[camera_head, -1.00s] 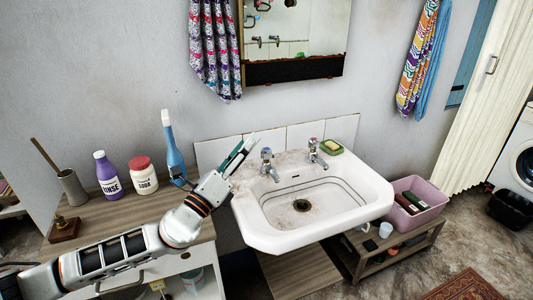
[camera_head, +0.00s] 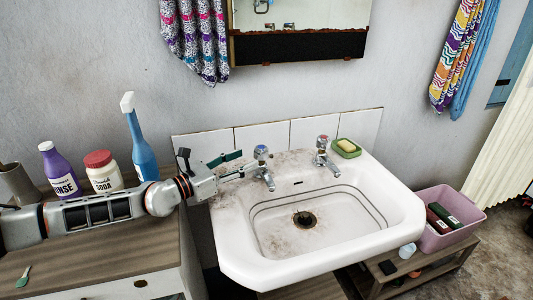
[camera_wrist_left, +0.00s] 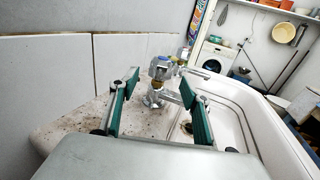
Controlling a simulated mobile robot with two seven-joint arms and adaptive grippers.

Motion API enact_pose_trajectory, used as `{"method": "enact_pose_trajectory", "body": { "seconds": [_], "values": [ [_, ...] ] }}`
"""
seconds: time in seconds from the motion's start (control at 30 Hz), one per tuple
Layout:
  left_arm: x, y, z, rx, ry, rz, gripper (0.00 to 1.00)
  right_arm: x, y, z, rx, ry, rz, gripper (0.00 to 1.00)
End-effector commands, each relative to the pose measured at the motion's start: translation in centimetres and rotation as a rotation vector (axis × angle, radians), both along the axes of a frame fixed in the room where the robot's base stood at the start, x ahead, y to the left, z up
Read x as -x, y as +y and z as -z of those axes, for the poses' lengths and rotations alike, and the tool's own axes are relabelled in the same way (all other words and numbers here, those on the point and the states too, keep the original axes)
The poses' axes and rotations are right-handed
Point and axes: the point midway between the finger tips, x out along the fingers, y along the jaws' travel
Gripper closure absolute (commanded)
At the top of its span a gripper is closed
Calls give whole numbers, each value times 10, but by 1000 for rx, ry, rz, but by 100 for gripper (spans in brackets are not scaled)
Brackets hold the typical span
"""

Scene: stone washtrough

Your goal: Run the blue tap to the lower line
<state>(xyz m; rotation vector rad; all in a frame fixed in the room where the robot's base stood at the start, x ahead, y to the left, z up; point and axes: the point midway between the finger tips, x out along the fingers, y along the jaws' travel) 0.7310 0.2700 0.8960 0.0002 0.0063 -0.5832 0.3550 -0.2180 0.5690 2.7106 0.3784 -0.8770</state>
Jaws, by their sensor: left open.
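The blue-marked tap (camera_head: 262,168) stands at the left of the basin's back ledge, its chrome handle topped with blue. The tap with a reddish cap (camera_head: 322,150) stands to its right. My left gripper (camera_head: 247,161) is open just left of the blue tap's handle. In the left wrist view the blue tap (camera_wrist_left: 160,72) shows ahead between the two green-padded fingers; I cannot tell if they touch it. The white basin (camera_head: 232,245) has two dark lines around its inner wall; the lower line (camera_head: 350,198) runs beneath the upper one. No water shows. My right gripper is out of view.
A green soap dish (camera_head: 346,148) sits at the ledge's right. A pink crate (camera_head: 470,205) is at right.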

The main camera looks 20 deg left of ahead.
Motion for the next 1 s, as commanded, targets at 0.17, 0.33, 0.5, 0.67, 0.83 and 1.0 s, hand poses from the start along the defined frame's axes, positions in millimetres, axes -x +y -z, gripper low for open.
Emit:
{"method": "enact_pose_trajectory", "body": {
  "seconds": [0.17,0.33,0.5,0.67,0.83,1.0],
  "values": [
    [-20,-14,-8,2,-8,2,53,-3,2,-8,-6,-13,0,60],
    [-42,-29,-6,1,-7,2,53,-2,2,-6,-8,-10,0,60],
    [-56,-38,-4,1,-4,2,53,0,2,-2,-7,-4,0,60],
    [-61,-42,-4,1,-5,3,53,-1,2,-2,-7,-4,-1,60],
    [-61,-42,-4,1,-5,3,53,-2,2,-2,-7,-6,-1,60],
    [-61,-42,-4,1,-5,3,84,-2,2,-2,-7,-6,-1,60]
  ]
}}
